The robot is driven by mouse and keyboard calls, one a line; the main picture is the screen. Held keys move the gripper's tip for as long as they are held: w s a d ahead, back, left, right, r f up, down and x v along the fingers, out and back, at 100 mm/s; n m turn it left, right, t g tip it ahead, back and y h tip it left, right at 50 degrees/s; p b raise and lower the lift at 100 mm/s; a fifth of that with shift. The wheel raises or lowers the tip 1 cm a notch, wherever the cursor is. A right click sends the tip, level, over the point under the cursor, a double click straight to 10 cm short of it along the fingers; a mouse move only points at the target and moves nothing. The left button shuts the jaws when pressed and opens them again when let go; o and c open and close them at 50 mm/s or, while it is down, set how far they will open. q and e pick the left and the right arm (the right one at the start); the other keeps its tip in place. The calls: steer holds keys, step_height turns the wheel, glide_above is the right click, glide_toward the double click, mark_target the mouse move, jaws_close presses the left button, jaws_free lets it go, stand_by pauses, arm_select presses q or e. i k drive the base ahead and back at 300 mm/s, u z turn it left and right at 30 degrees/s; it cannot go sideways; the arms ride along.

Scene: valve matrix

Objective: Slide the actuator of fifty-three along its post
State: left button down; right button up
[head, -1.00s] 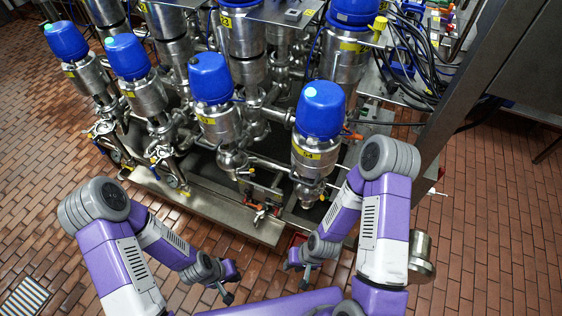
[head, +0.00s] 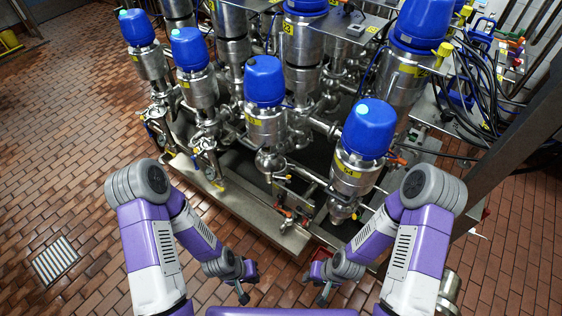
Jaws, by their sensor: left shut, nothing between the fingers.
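Several steel valve posts with blue-capped actuators stand in rows. The front-right actuator (head: 368,130) has a yellow label that seems to read 54. The actuator to its left (head: 264,85) has a yellow label too small to read surely; I cannot confirm which one is fifty-three. Two more blue-capped actuators stand further left, the nearer (head: 190,50) and the outer (head: 137,28). My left gripper (head: 243,294) is shut and empty, low in front of the rack. My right gripper (head: 323,297) is also low in front, touching no valve; its jaws are too small to judge.
The valves stand on a steel skid (head: 265,222) with pipes and small fittings between them. A steel upright (head: 510,150) and black cables (head: 470,85) are at the right. Open brick floor lies left and front, with a drain grate (head: 55,260).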

mark_target(265, 85)
steer(key=z, duration=0.05)
steer(key=k, duration=1.15)
steer(key=u, duration=0.65)
steer(key=i, duration=1.25)
steer(key=z, duration=0.55)
